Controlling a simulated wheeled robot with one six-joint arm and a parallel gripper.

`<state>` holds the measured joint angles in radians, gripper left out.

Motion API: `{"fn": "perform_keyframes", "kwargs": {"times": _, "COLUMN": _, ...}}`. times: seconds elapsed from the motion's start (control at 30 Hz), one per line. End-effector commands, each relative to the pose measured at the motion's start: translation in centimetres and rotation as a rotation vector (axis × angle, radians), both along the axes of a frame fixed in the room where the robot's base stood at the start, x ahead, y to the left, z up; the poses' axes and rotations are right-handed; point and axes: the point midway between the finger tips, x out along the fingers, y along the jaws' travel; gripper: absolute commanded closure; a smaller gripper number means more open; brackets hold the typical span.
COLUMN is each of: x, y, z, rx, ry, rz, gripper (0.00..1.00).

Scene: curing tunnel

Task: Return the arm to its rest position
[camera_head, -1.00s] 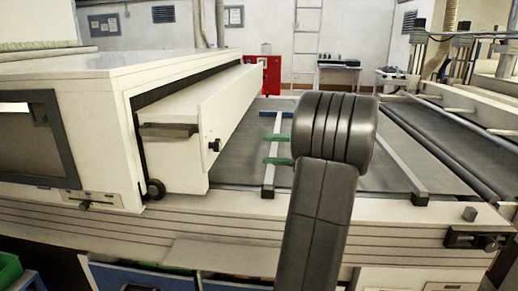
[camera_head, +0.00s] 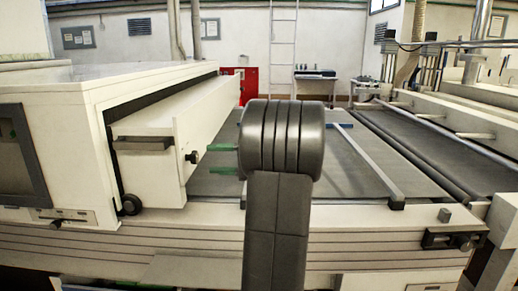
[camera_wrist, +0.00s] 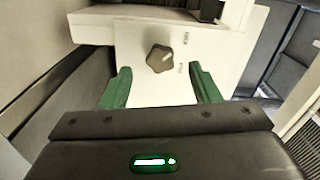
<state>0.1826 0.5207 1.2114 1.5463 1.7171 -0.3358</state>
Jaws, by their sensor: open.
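My gripper (camera_head: 212,160) is open, with two green fingers showing left of my dark arm link in the head view. The fingers point left toward a dark knob (camera_head: 191,157) on the end of a long white panel (camera_head: 213,120). In the wrist view, my gripper (camera_wrist: 160,72) has its green fingers wide apart. The dark lobed knob (camera_wrist: 160,58) lies ahead, centred between them, on a white face with small markings. Nothing is held. I cannot tell the exact gap between fingertips and knob. My arm link hides part of the bed behind it.
A white machine housing (camera_head: 70,110) stands at the left. A grey flat bed (camera_head: 345,175) with metal rails (camera_head: 370,165) spreads behind and right of my arm. A black-handled fitting (camera_head: 455,240) sits on the front edge at right. A red cabinet (camera_head: 232,74) stands farther back.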

Motion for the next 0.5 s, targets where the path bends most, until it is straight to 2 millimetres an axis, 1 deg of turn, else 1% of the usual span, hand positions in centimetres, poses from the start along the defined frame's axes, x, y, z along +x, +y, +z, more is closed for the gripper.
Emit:
{"fn": "perform_keyframes", "kwargs": {"times": 0.03, "x": -0.1, "y": 1.1, "z": 0.0, "rx": 0.000, "ry": 0.000, "rz": 0.005, "gripper": 0.44}}
{"fn": "perform_keyframes", "kwargs": {"times": 0.2, "x": 0.1, "y": 3.4, "z": 0.0, "rx": 0.001, "ry": 0.000, "rz": 0.002, "gripper": 0.44}}
{"fn": "perform_keyframes", "kwargs": {"times": 0.33, "x": 0.1, "y": 4.4, "z": 0.0, "rx": 0.001, "ry": 0.000, "rz": 0.001, "gripper": 0.44}}
{"fn": "perform_keyframes", "kwargs": {"times": 0.5, "x": 0.2, "y": 4.7, "z": 0.1, "rx": 0.000, "ry": 0.002, "rz": -0.001, "gripper": 0.44}}
